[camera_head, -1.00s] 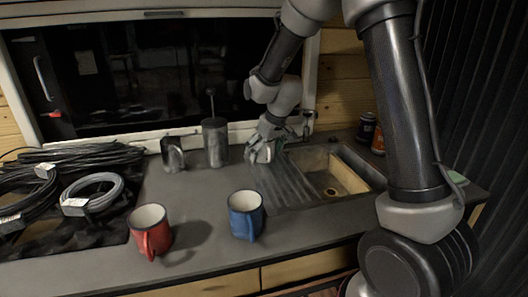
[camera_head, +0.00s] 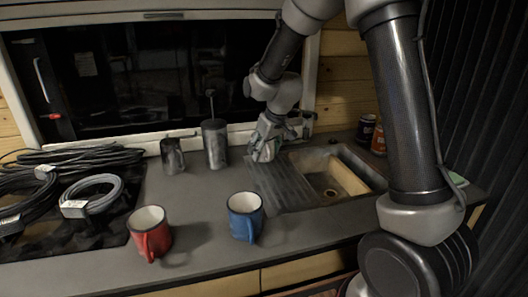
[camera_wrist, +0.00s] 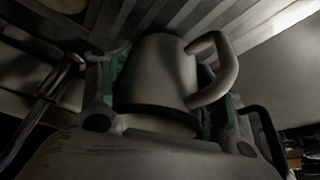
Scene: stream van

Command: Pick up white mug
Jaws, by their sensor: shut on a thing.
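The white mug (camera_wrist: 160,75) fills the middle of the wrist view, with its handle (camera_wrist: 218,68) to the right. My gripper (camera_wrist: 165,95) is shut on the mug, one finger on each side of its body. In the head view my gripper (camera_head: 265,150) is low over the counter at the left edge of the sink's ridged drainer. The mug is mostly hidden by the gripper there. I cannot tell whether the mug touches the counter.
A red mug (camera_head: 149,238) and a blue mug (camera_head: 243,222) stand at the counter's front. A metal pitcher (camera_head: 172,156) and a grey canister with a rod (camera_head: 215,146) stand left of my gripper. The sink (camera_head: 345,176) lies right. Coiled cables (camera_head: 92,192) lie far left.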

